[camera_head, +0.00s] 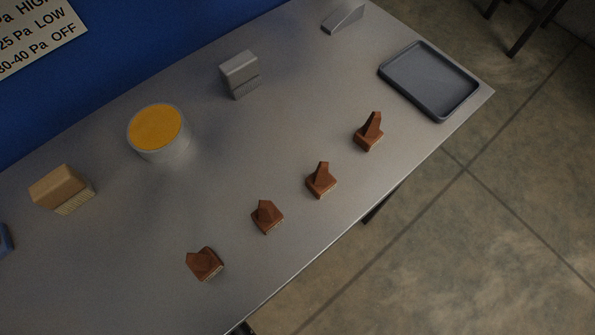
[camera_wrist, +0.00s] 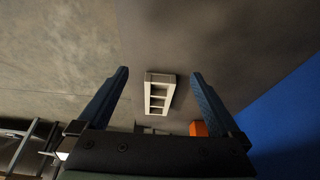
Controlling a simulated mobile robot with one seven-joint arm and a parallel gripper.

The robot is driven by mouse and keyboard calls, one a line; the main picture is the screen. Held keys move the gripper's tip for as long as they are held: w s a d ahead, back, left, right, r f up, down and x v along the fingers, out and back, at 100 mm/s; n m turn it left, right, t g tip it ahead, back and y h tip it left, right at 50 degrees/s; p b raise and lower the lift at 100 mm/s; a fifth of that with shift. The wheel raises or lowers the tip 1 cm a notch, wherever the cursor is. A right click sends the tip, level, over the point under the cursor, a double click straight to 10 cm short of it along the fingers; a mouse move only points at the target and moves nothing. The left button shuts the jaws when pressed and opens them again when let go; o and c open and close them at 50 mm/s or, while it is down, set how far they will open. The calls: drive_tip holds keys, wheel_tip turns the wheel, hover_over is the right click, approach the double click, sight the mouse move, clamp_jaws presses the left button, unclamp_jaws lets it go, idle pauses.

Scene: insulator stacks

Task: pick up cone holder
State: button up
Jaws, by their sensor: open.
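Several small reddish-brown pieces, each a squarish base with a pointed, slanted top, stand apart in a diagonal row along the table's front side. They look like cone holders: one near the bottom (camera_head: 205,263), one up and right of it (camera_head: 267,216), another further along (camera_head: 321,180), and one nearest the tray (camera_head: 369,132). Which one is meant, I cannot tell. None of the brown pieces shows in the wrist view.
The grey table (camera_head: 300,110) also bears an empty dark tray (camera_head: 431,80), a grey block (camera_head: 240,73), a grey wedge (camera_head: 344,18), a yellow-topped round container (camera_head: 157,131) and a tan block (camera_head: 62,188). A pale slotted object (camera_wrist: 159,93) appears beyond my fingers.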

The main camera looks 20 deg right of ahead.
drive_tip(key=w+d, duration=0.1)
drive_tip(key=d, duration=0.2)
drive_tip(key=w+d+b, duration=0.1)
drive_tip(key=w+d, duration=0.1)
drive_tip(key=d, duration=0.2)
drive_tip(key=w+d+b, duration=0.1)
drive_tip(key=d, duration=0.2)
drive_tip(key=shift+w+d, duration=0.2)
drive_tip(key=shift+d, duration=0.15)
drive_tip(key=b+x, duration=0.1)
drive_tip(key=x, duration=0.1)
drive_tip(key=b+x, duration=0.2)
drive_tip(key=x, duration=0.1)
drive_tip(key=shift+w+d, duration=0.1)
drive_tip(key=shift+d, duration=0.2)
drive_tip(key=shift+c, duration=0.2)
drive_tip(key=c, duration=1.4)
drive_tip(key=shift+o, duration=0.2)
drive_tip(key=shift+r, duration=0.1)
